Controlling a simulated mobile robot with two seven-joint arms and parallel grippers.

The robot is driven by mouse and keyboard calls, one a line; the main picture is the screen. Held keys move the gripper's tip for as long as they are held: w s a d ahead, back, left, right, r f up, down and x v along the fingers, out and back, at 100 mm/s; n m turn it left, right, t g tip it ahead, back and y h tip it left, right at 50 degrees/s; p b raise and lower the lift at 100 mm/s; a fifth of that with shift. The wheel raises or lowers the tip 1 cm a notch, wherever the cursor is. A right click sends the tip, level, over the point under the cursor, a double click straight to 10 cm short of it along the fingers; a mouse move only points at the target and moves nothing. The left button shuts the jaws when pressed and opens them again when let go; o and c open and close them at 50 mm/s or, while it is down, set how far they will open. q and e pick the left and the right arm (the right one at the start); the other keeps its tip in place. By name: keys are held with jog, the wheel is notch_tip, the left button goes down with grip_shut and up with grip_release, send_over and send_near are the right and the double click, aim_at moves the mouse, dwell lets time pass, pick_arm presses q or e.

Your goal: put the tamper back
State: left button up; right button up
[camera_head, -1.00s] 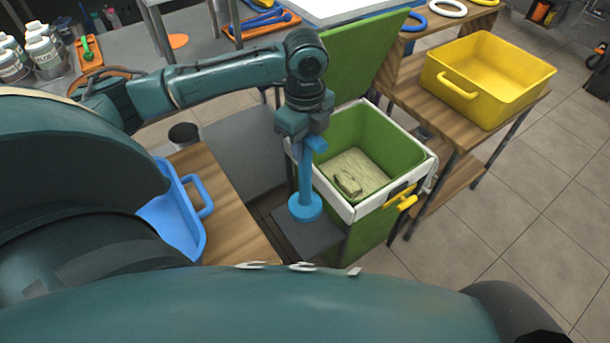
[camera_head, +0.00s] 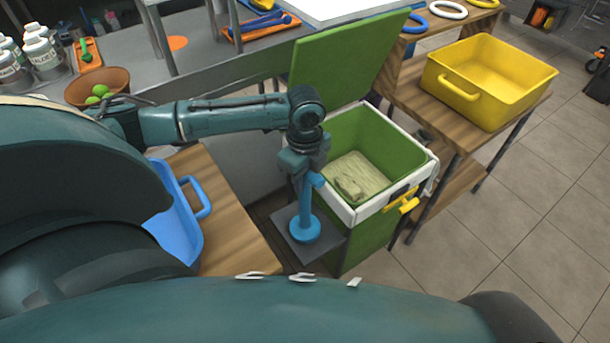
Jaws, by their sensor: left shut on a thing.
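The blue tamper (camera_head: 304,230) has a round flat foot and a straight shaft. My left gripper (camera_head: 303,172) is shut on its upper end and holds it upright, foot down. The foot appears over a small dark grey plate (camera_head: 318,246) at the left side of the green press box (camera_head: 372,137); I cannot tell whether it touches the plate. The box is open, with its green lid (camera_head: 345,60) raised. A pale block of pressed material (camera_head: 362,178) lies inside. My right gripper is not in view.
A yellow bin (camera_head: 490,82) stands on a wooden table at right. A blue tray (camera_head: 180,225) lies on a wooden table (camera_head: 235,235) at left. A brown bowl (camera_head: 97,87) with green fruit and white bottles (camera_head: 45,50) stand on the grey counter.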

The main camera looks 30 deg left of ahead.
pick_arm(q)
jog(key=o, duration=1.1)
jog(key=shift+f, duration=0.1)
notch_tip(320, 180, up, 12)
jog(key=shift+r+p, duration=0.2)
jog(key=shift+p, duration=0.75)
